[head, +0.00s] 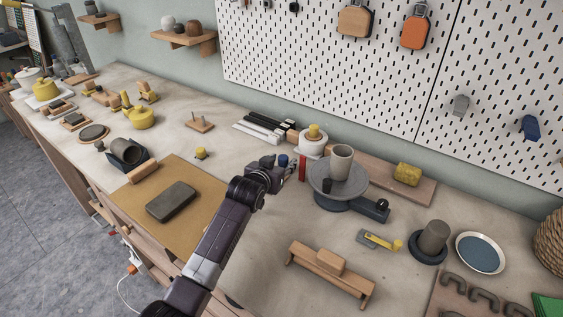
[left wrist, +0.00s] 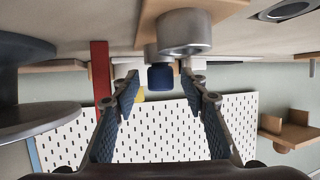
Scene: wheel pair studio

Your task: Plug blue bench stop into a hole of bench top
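The blue bench stop (head: 283,160) stands upright on the bench top (head: 258,235), right by my left gripper (head: 284,174). In the left wrist view the blue end of the stop (left wrist: 160,77) shows between the two fingertips, with a gap on each side. My left gripper (left wrist: 160,88) is open there; the fingers do not visibly touch the stop. The stop's lower part is partly hidden, and I cannot make out the bench top's holes in the head view. My right gripper is not in view.
A red post (head: 302,168) stands close right of my left gripper. Beyond it is a grey turntable (head: 325,186) with a cup (head: 342,160). A small wooden bench (head: 345,285) stands nearer. An ochre mat (head: 130,200) with a dark block (head: 171,201) lies to the left.

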